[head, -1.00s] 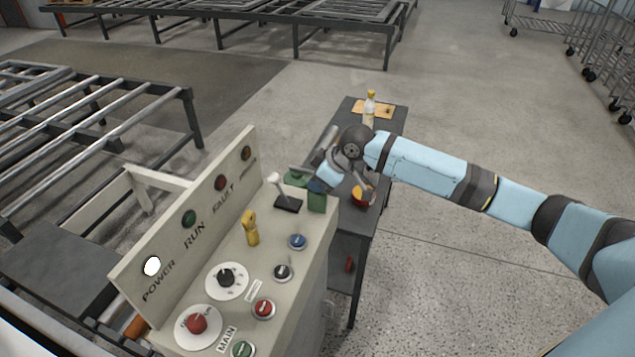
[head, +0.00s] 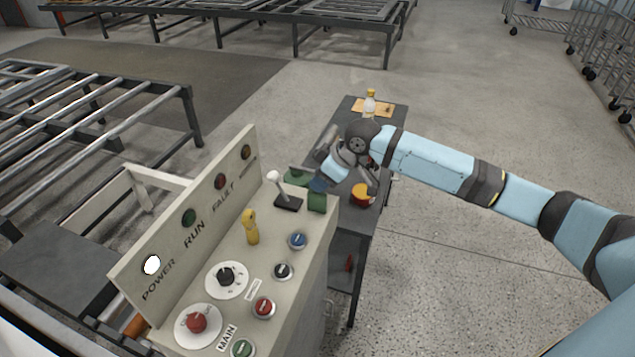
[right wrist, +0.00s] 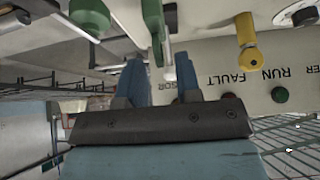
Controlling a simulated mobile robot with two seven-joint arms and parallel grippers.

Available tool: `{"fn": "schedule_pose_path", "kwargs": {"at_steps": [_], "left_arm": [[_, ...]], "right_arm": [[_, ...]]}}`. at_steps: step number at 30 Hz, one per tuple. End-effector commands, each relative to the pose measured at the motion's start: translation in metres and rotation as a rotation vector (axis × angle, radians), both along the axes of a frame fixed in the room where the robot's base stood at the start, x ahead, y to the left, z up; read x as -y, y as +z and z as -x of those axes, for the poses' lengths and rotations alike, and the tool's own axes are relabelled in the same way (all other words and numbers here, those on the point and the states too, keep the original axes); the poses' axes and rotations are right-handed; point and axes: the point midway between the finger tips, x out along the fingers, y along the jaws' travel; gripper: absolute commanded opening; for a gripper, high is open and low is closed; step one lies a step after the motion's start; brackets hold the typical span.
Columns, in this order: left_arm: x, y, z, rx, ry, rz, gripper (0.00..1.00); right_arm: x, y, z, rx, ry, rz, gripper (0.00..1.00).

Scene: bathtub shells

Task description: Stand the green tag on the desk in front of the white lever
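The green tag (head: 317,202) stands upright on the cream desk (head: 262,277), at its far right corner. The white lever (head: 276,182) rises from a black base just left of the tag. My right gripper (head: 318,185) is at the tag's upper edge, coming from the far right side. In the right wrist view its two blue fingers (right wrist: 160,82) are apart, with the green tag (right wrist: 154,28) seen edge-on in line with the gap. Whether a finger still touches the tag is unclear. My left gripper is not in view.
A yellow lever (head: 250,228) and several buttons and dials occupy the desk, with an upright label panel (head: 190,215) along its left. Behind stands a dark side table (head: 362,222) with a bottle (head: 369,108), a red-yellow object (head: 361,195) and another green object (head: 297,177).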

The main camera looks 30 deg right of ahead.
Motion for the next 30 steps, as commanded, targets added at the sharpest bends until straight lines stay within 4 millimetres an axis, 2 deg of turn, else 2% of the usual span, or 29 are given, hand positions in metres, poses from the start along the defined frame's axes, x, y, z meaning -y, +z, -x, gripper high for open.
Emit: {"fn": "schedule_pose_path", "kwargs": {"at_steps": [9, 15, 30], "left_arm": [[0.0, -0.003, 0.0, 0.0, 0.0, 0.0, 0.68], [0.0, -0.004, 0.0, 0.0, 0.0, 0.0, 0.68], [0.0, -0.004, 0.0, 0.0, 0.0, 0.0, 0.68]], "right_arm": [[0.026, 0.058, 0.028, 0.003, 0.0, 0.003, 0.31], [0.034, 0.08, 0.038, 0.002, 0.001, 0.002, 0.31], [0.036, 0.085, 0.04, 0.001, 0.0, 0.001, 0.31]]}}
